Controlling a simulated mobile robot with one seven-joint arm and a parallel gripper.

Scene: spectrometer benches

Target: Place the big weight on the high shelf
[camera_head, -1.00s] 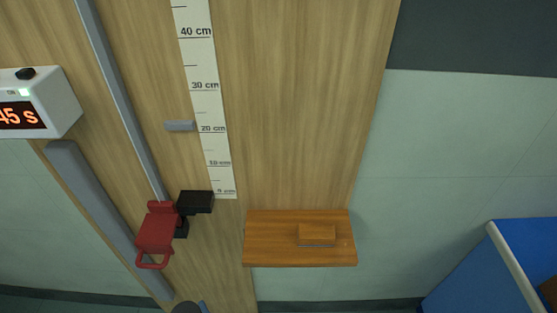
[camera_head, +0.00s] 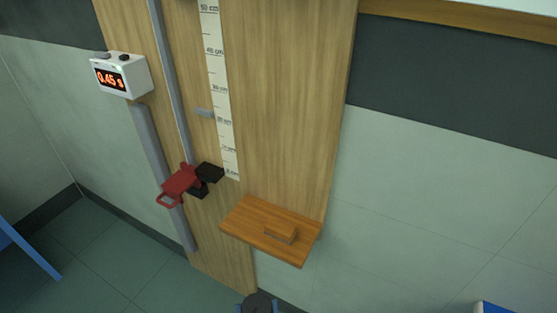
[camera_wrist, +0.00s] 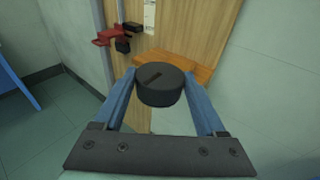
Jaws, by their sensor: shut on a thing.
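The big weight, a dark round cylinder with a slot in its top (camera_wrist: 160,92), is between the blue fingers of my gripper (camera_wrist: 160,78) in the wrist view. My gripper is shut on it and holds it upright. In the head view only the weight's top (camera_head: 257,301) shows at the bottom edge, with blue fingertips beside it. A wooden shelf (camera_head: 250,217) juts from the tall wooden board, beyond the weight and apart from it. I cannot tell from these views whether it is the high shelf.
A small wooden block (camera_head: 280,233) lies on the shelf. A red clamp with a black block (camera_head: 181,184) sits on the rail left of it. A timer (camera_head: 123,76) reads 0.45 s. Open floor (camera_head: 120,260) lies at lower left, bare wall (camera_head: 420,180) at right.

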